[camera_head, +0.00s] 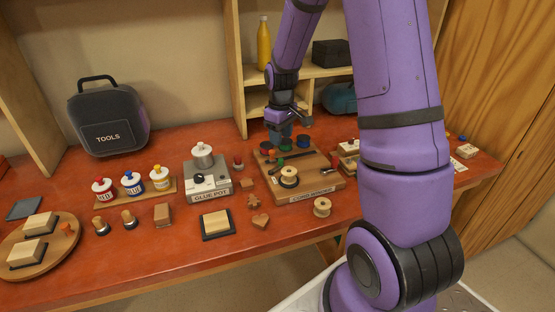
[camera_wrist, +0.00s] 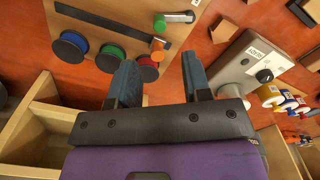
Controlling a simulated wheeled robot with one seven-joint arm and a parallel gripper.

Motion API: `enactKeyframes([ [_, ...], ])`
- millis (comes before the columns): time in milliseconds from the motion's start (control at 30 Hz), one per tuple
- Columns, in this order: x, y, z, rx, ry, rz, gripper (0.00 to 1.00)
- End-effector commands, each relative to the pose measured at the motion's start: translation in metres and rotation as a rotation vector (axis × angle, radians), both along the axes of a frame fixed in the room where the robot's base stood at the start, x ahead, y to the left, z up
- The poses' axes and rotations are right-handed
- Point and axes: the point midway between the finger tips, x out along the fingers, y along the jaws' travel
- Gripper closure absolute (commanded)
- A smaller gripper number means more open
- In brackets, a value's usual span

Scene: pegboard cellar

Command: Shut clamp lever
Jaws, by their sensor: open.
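A wooden board (camera_head: 327,183) with a label on its front edge stands right of the middle of the table. The wrist view shows the board (camera_wrist: 120,12) with blue, green and red discs, a small orange piece (camera_wrist: 158,43) and a green-and-grey handle-like bar (camera_wrist: 176,17). I cannot tell for sure which part is the clamp lever. My gripper (camera_head: 283,133) is above the back of the board. In the wrist view my gripper (camera_wrist: 160,72) is open and empty, its fingers to either side of the red disc and orange piece (camera_wrist: 158,54). Contact is not visible.
A shelf (camera_head: 256,101) with a yellow bottle (camera_head: 264,42) rises behind. Paint jars (camera_head: 132,183) stand further left. My arm hides part of the table's right side.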

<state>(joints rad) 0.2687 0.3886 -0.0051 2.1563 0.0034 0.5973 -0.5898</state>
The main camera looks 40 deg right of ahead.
Motion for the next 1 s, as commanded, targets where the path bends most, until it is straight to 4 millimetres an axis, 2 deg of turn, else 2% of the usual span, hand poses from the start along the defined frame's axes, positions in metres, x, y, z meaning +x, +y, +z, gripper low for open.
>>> enactKeyframes([
  [300,-0.001,0.0,-0.057,0.001,0.003,-0.001,0.56],
  [500,-0.001,0.0,-0.08,0.0,0.002,0.0,0.56],
  [700,0.0,0.0,-0.089,0.0,0.0,0.0,0.56],
  [933,0.0,0.0,-0.089,0.0,-0.001,0.0,0.56],
  [967,0.0,0.0,-0.089,0.0,-0.001,0.0,0.6],
  [1000,0.0,0.0,-0.089,0.0,-0.001,0.0,0.69],
])
